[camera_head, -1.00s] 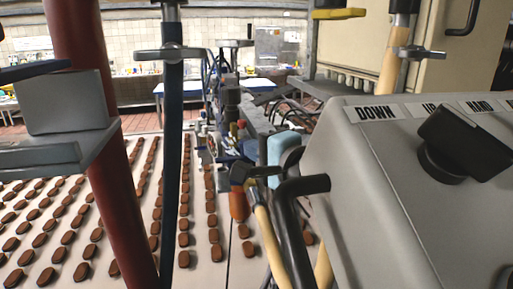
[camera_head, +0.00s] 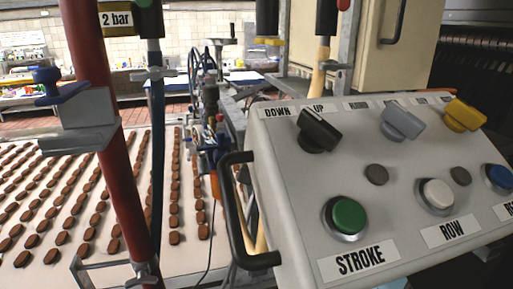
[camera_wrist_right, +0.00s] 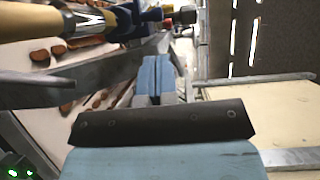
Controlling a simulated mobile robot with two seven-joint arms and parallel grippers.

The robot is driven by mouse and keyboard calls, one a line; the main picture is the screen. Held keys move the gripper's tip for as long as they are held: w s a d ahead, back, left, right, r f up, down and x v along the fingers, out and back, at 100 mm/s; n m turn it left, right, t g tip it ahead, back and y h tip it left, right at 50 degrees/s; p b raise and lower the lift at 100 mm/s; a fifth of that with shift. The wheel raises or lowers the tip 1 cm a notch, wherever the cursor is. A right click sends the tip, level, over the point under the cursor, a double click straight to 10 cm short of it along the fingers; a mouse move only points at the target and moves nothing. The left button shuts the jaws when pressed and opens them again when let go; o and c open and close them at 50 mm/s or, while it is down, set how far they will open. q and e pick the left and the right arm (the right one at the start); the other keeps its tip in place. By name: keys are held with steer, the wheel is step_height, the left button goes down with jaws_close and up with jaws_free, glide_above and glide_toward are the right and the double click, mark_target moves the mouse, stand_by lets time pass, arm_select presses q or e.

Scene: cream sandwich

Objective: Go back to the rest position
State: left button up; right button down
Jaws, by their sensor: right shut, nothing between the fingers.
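In the right wrist view my right gripper (camera_wrist_right: 156,80) is shut, its two light blue fingers side by side with nothing between them. Neither is held. I cannot clearly make out my right gripper in the head view, where the control panel hides much of the lower middle. My left gripper is not in view.
A grey control panel (camera_head: 290,235) with a black handle (camera_head: 232,215), a green button (camera_head: 349,216) and several knobs fills the right. A red post (camera_head: 100,130) stands left, carrying a grey bracket (camera_head: 85,125). Rows of brown biscuits lie on the pale belt (camera_head: 12,265).

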steer(key=shift+w+f, duration=0.1)
stand_by(0.3)
steer(key=s+d+f+n+h, duration=0.2)
steer(key=s+d+f, duration=0.1)
steer(key=f, duration=0.7)
steer(key=s+d+f+n+h, duration=0.1)
steer(key=s+d+f, duration=0.15)
steer(key=f, duration=0.65)
steer(key=s+d+f+n+h, duration=0.2)
steer(key=d+f, duration=0.1)
steer(key=f, duration=0.7)
steer(key=s+d+f+n+g+h, duration=0.1)
steer(key=s+d+f+n, duration=0.1)
steer(key=s+f, duration=0.4)
steer(key=s+d+f+n+h+p, duration=0.1)
steer(key=s+d+f+n, duration=0.2)
steer(key=s+f, duration=0.4)
steer(key=s+d+f+n+g, duration=0.1)
steer(key=s+d+f+n, duration=0.2)
steer(key=s+f, duration=0.3)
steer(key=s, duration=0.2)
steer(key=shift+s+f+g+h, duration=0.15)
steer(key=shift+s+g+h, duration=0.15)
steer(key=shift+s+h, duration=0.1)
